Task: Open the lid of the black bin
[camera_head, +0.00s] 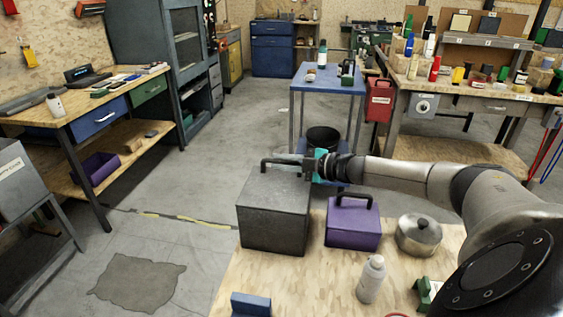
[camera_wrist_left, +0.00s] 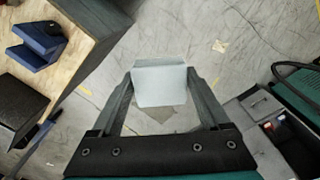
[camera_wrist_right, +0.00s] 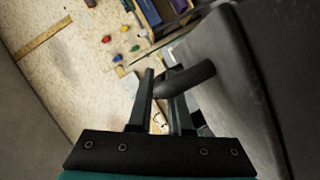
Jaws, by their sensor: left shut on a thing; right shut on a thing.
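The black bin (camera_head: 273,217) is a dark grey box at the far left corner of the wooden worktop. Its top looks level and closed, with a dark bar handle (camera_head: 285,161) raised above it. My right gripper (camera_head: 308,163) reaches in from the right and is shut on this handle near its right end. In the right wrist view the handle (camera_wrist_right: 187,79) passes between the fingers, beside the bin's dark side (camera_wrist_right: 222,75). My left gripper (camera_wrist_left: 160,85) shows only in its wrist view, shut on a pale grey block (camera_wrist_left: 160,84) above the floor.
Right of the bin stand a purple box (camera_head: 352,227) with a black handle, a steel pot (camera_head: 418,235) and a white bottle (camera_head: 371,279). A blue holder (camera_head: 251,304) is near the front edge. A blue table (camera_head: 328,80) stands behind. Floor left of the bin is open.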

